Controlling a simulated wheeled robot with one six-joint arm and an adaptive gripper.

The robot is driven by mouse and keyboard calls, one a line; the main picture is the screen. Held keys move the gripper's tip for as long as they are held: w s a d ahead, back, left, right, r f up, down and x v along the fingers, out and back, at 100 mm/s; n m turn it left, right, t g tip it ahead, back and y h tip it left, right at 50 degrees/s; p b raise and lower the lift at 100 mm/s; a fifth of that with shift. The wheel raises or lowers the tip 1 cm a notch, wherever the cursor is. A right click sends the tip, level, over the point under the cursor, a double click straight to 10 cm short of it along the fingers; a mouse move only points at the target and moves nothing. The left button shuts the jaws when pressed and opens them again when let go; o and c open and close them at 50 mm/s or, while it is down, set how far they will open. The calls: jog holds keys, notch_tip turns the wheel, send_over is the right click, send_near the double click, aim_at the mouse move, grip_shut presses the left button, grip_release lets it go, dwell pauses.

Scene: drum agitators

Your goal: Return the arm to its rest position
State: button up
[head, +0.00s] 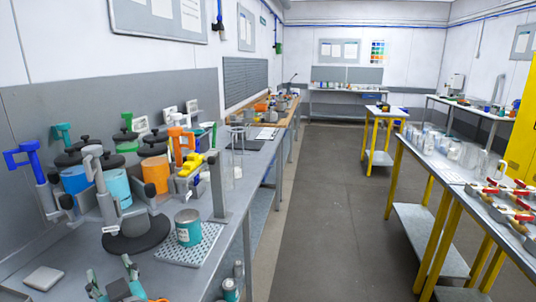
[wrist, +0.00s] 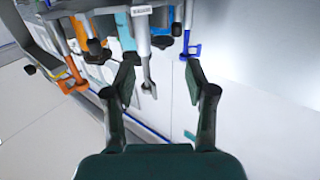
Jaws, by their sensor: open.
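Most of my arm is out of view.
A teal can (head: 188,228) stands on a perforated tray (head: 203,246) on the bench. A round black base (head: 136,235) and a grey square plate (head: 43,278) are close by. The floor aisle (head: 320,210) is clear. A yellow-legged table (head: 440,190) stands at the right.

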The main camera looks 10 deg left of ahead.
jog(key=s+d+f+m+t+h, duration=0.2)
jog(key=d+f+m+t+h, duration=0.15)
jog(key=d+f, duration=1.95)
jog(key=s+d+f+m+h, duration=0.1)
jog(key=s+d+f+h, duration=0.15)
jog(key=s+d, duration=0.5)
jog(key=s+d+f+m+h, duration=0.1)
jog(key=s+d+f+h, duration=0.2)
jog(key=d, duration=0.8)
jog(key=s+d+r+m+h, duration=0.2)
jog(key=s+d, duration=0.4)
jog(key=s, duration=0.6)
jog(key=s+d+r+m+h, duration=0.2)
jog(key=s+d, duration=0.4)
jog(key=s, duration=0.5)
jog(key=shift+s+d+r, duration=0.35)
jog(key=shift+s+r, duration=0.05)
jog(key=shift+r, duration=0.1)
